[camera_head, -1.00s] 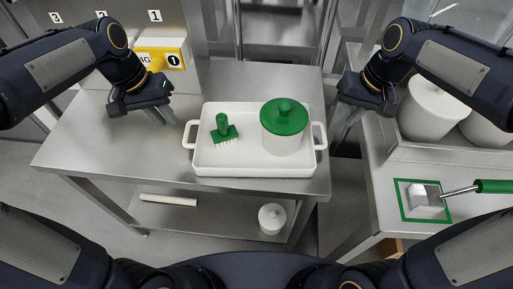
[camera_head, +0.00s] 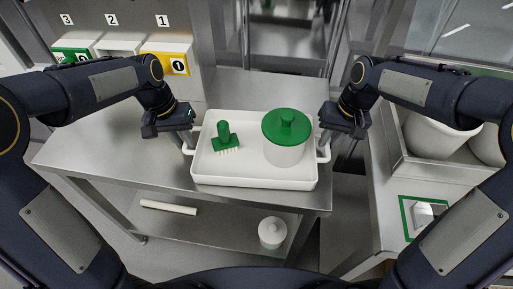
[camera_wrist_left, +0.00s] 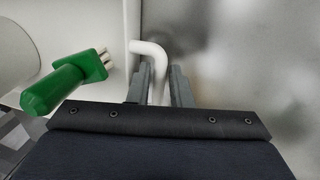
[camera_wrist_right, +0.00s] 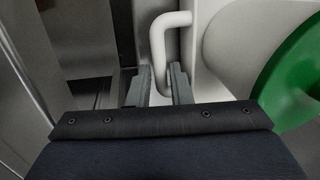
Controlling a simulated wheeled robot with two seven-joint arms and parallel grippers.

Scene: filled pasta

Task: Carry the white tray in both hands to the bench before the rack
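The white tray (camera_head: 225,170) sits on the steel table. It carries a green-handled brush (camera_head: 223,140) and a white pot with a green lid (camera_head: 285,127). My left gripper (camera_head: 187,143) is at the tray's left handle. In the left wrist view its open fingers (camera_wrist_left: 160,88) stand on either side of the white handle (camera_wrist_left: 157,60). My right gripper (camera_head: 325,143) is at the right handle. In the right wrist view its open fingers (camera_wrist_right: 161,85) stand on either side of the handle (camera_wrist_right: 157,45). Neither gripper looks closed on its handle.
A bench (camera_head: 385,215) with a green-framed square (camera_head: 406,222) stands at the right, with white containers (camera_head: 432,135) in a steel rack above it. Numbered bins (camera_head: 168,58) stand at the back left. A lower shelf holds a white rod (camera_head: 168,207) and a jar (camera_head: 271,232).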

